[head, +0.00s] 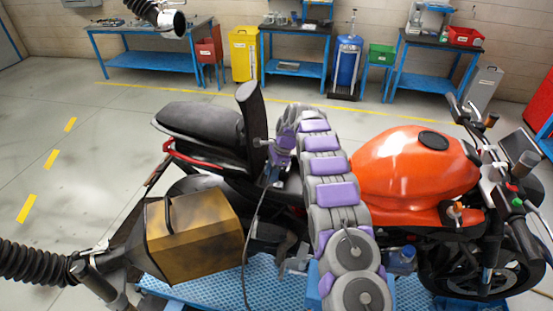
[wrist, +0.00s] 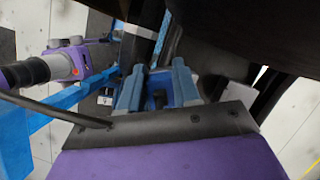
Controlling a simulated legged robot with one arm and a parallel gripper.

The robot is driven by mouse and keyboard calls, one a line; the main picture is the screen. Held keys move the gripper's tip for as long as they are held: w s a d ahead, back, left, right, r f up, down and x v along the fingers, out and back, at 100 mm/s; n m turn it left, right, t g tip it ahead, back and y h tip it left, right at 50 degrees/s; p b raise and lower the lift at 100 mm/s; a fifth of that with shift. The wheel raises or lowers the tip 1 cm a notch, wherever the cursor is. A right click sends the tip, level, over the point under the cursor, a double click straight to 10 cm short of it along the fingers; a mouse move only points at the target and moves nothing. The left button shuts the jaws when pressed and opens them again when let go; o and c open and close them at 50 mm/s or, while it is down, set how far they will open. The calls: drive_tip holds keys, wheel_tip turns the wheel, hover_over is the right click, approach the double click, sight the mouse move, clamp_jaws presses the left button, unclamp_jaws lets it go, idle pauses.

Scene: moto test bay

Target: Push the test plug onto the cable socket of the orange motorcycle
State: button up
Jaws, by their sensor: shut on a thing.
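The orange motorcycle (head: 415,165) stands across the right half of the head view, its black seat at the left. A thin black cable (head: 251,225) hangs down from the gripper area. I cannot make out the cable socket, nor whether the plug touches it.
A brown-yellow box (head: 195,238) with a black hose stands at the motorcycle's rear. The motorcycle is on a blue platform (head: 215,291). Blue workbenches (head: 150,64) and a yellow bin (head: 243,55) line the back wall. The floor between is clear.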

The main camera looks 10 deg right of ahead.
drive_tip(key=w+d+m, duration=0.1)
drive_tip(key=m, duration=0.1)
drive_tip(key=w+d+m+t+p, duration=0.1)
drive_tip(key=w, duration=0.1)
drive_tip(key=w+d+m+p, duration=0.1)
drive_tip(key=m, duration=0.1)
drive_tip(key=shift+w+m+t, duration=0.2)
drive_tip(key=shift+m+t, duration=0.1)
drive_tip(key=shift+t, duration=0.1)
drive_tip(key=shift+f+b, duration=1.35)
drive_tip(key=shift+f, duration=1.5)
drive_tip(key=shift+a+p, duration=0.25)
drive_tip(key=shift+p, duration=0.8)
drive_tip(key=shift+f, duration=0.5)
idle(0.4)
drive_tip(key=o, duration=1)
drive_tip(key=shift+o, duration=0.2)
